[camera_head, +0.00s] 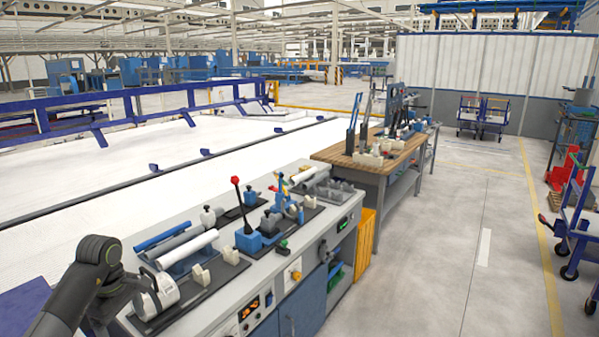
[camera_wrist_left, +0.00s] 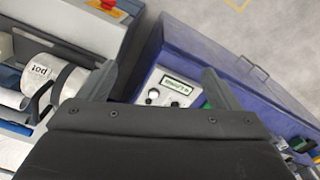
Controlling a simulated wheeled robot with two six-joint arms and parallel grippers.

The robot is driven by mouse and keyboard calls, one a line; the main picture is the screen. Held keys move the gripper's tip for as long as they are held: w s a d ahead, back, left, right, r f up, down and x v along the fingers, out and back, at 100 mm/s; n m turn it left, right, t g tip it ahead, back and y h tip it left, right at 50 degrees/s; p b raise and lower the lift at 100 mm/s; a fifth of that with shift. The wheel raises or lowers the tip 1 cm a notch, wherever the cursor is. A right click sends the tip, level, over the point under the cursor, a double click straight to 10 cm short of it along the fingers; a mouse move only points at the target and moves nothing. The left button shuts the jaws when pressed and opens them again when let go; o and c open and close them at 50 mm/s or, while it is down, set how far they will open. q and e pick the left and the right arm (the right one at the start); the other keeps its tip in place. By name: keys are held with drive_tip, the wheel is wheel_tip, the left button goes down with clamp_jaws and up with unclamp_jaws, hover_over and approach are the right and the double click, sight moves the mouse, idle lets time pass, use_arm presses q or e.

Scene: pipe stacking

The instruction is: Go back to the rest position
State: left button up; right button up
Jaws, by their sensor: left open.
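My left arm comes in at the lower left of the head view, bent over the near end of the bench. Its gripper is hard to make out there. In the left wrist view my left gripper (camera_wrist_left: 158,70) has its two dark fingers wide apart with nothing between them. A blue pipe (camera_head: 158,237), a grey pipe (camera_head: 176,242) and a white pipe (camera_head: 188,250) lie side by side on the bench, beyond the arm. My right gripper is out of view.
The grey workbench (camera_head: 210,304) carries fixtures, including a red-knobbed lever (camera_head: 237,195). A wooden-topped table (camera_head: 345,150) stands beyond it. A yellow crate (camera_head: 364,236) is by the bench. The floor on the right is open, with a blue trolley (camera_head: 575,215) at the edge.

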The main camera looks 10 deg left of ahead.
use_arm(q)
drive_tip(key=d+f+n+t+h+b, duration=0.3)
drive_tip(key=d+f+n+h, duration=0.55)
drive_tip(key=d+f, duration=0.7)
wheel_tip(320, 180, down, 14)
drive_tip(key=s+n+t+b, duration=0.1)
drive_tip(key=n+t+b, duration=0.2)
drive_tip(key=n+t, duration=0.95)
drive_tip(key=s+a+f+n+g+y+b, duration=0.1)
drive_tip(key=s+a+f+n+g+y, duration=0.3)
drive_tip(key=s+f+n, duration=0.7)
drive_tip(key=s+a+f+n+g+y+b, duration=0.15)
drive_tip(key=s+f+n+y, duration=0.35)
drive_tip(key=s+f+n, duration=0.55)
drive_tip(key=s+d+f+n+g, duration=0.1)
drive_tip(key=s+f+n+g, duration=0.2)
drive_tip(key=s, duration=0.4)
drive_tip(key=s+d+f+n+g+b, duration=0.1)
drive_tip(key=s+d+f+n+g, duration=0.1)
drive_tip(key=s+f+n, duration=0.3)
drive_tip(key=s+d+f+n+g, duration=0.2)
drive_tip(key=s+f+n+g, duration=0.1)
drive_tip(key=s, duration=0.8)
drive_tip(key=shift+f+n+g, duration=0.4)
drive_tip(key=shift+f+n, duration=0.05)
drive_tip(key=shift+n, duration=0.6)
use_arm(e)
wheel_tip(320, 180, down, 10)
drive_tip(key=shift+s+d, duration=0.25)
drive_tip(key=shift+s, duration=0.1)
